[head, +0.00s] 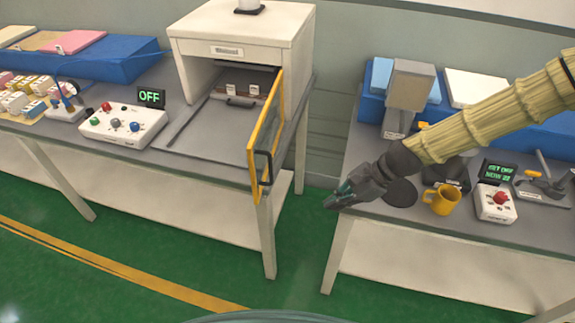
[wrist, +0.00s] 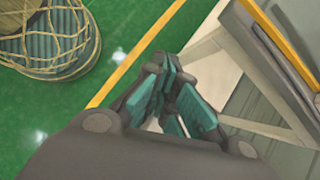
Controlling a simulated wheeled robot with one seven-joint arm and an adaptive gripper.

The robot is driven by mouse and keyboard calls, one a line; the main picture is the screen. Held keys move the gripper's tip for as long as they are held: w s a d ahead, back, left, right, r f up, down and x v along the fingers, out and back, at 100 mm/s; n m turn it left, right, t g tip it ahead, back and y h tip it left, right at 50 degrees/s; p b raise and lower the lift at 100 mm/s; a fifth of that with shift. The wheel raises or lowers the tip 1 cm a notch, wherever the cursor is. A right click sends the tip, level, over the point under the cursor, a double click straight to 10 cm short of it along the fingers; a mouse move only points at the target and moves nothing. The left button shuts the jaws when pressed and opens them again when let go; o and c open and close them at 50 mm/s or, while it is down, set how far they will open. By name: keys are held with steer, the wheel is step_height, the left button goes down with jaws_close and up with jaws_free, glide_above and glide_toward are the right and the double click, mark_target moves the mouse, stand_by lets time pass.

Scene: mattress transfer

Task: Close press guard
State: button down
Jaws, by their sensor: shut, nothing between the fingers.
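The press (head: 243,30) is a cream box with an open front on the left table. Its guard (head: 266,130) is a yellow-framed clear panel with a dark handle (head: 263,167). It hangs from the right side of the opening and stands swung out toward the front. My gripper (head: 335,200) is shut and empty, to the right of the guard and apart from it, by the gap between the tables. In the wrist view the gripper (wrist: 178,100) is shut, and part of the yellow guard frame (wrist: 281,41) shows at upper right.
On the left table (head: 185,150) are a control box (head: 123,125) and an OFF display (head: 150,97). The right table (head: 445,222) holds a yellow mug (head: 441,200), a red-button box (head: 496,205) and a grey machine (head: 409,85). Green floor (head: 120,235) lies clear in front.

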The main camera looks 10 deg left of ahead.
steer(key=w+a+r+m+y, duration=0.1)
steer(key=w+r, duration=0.1)
steer(key=r, duration=0.5)
steer(key=w+a+r+m+y, duration=0.1)
steer(key=w+a+r, duration=0.1)
steer(key=r, duration=0.5)
steer(key=a+r+p+x, duration=0.2)
steer(key=p+x, duration=0.3)
steer(key=x, duration=0.7)
steer(key=shift+s+g, duration=0.3)
steer(key=shift+a, duration=0.2)
